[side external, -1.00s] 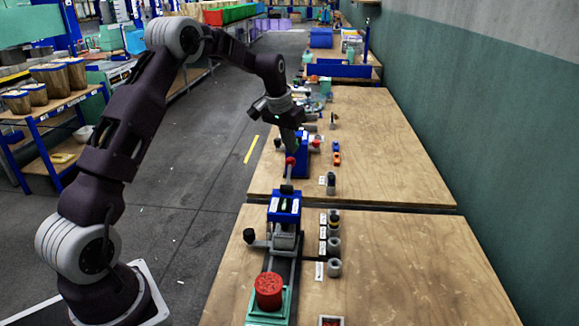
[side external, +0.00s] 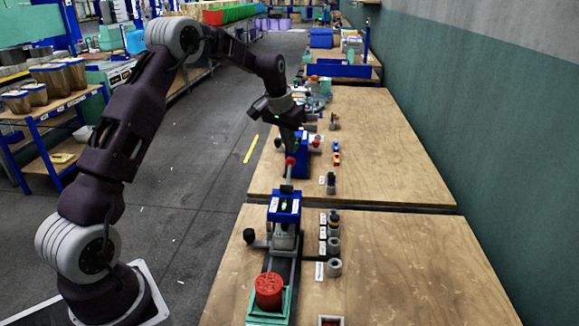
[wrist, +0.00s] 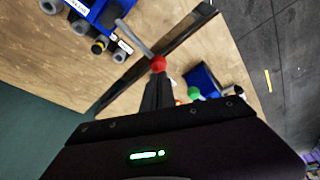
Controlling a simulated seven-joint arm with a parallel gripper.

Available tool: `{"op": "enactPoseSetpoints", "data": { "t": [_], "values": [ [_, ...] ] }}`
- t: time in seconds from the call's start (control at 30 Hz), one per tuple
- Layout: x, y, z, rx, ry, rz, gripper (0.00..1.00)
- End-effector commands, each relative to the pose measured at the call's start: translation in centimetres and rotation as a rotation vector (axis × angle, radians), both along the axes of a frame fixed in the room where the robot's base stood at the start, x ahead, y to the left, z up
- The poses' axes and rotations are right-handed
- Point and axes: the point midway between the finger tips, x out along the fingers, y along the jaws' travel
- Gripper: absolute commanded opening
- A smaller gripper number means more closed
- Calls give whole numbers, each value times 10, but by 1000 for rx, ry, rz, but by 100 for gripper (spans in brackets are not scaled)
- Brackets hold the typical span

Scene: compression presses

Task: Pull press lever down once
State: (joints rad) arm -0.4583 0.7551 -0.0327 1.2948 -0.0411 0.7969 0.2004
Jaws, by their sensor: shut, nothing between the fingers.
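The near press (side external: 284,207) has a blue head, and its grey lever stands roughly upright with a red ball knob (side external: 290,161) on top. In the wrist view the lever (wrist: 137,40) runs from the blue press (wrist: 98,12) to the red knob (wrist: 158,64). My gripper (side external: 293,150) is shut and empty, its fingertips right at the knob on its far side. In the wrist view my fingers (wrist: 158,80) point at the knob and overlap its edge; I cannot tell whether they touch it.
A second blue press (side external: 297,163) stands behind the knob; a green ball (wrist: 193,93) shows near it in the wrist view. A red cylinder (side external: 268,290) sits at the near end of the press rail. Several grey and dark rings (side external: 333,246) line the right; the table further right is clear.

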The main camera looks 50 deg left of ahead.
Motion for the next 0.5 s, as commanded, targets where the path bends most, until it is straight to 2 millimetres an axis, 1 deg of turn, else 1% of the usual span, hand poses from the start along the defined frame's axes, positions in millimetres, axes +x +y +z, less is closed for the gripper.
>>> {"op": "enactPoseSetpoints", "data": {
  "t": [0.5],
  "values": [
    [0,0,-14,0,0,0,0]
  ]
}}
